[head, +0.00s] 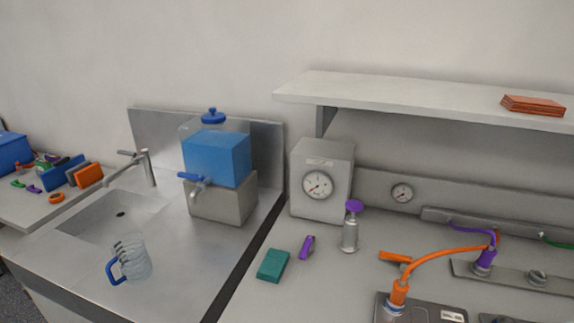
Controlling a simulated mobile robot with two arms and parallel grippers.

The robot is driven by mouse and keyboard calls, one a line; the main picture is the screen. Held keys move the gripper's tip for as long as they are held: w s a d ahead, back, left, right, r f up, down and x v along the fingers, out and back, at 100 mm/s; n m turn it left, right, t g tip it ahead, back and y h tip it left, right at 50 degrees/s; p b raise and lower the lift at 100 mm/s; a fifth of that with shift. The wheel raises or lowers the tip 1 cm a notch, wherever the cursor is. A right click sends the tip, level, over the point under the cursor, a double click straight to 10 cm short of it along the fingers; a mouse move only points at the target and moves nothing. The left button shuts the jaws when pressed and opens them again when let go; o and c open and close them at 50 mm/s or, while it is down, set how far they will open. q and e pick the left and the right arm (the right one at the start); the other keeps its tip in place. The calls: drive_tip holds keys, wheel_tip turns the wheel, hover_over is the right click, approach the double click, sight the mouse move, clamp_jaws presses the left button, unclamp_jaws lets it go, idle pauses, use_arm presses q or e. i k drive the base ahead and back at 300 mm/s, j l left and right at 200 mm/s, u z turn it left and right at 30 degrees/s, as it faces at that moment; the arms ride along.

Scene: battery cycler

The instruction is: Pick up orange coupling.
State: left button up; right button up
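An orange connector (398,293) stands upright on a dark grey unit at the bottom right, with an orange hose arching from its top to the right, near a purple connector (485,258). A separate small orange piece (394,257) lies on the bench just behind it, its shape hard to make out. An orange ring (56,197) lies on the far-left counter. I cannot tell for certain which of these is the orange coupling. Neither of my grippers is in view.
A teal block (272,265), a purple piece (307,247) and a purple-topped metal canister (350,230) stand or lie on the bench. A gauge box (320,165) stands behind them. Left is a sink (100,215) with a clear jug (134,258) and a blue water dispenser (217,160). A shelf (420,95) overhangs the bench.

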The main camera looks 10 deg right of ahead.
sight(400, 288)
drive_tip(key=z, duration=1.2)
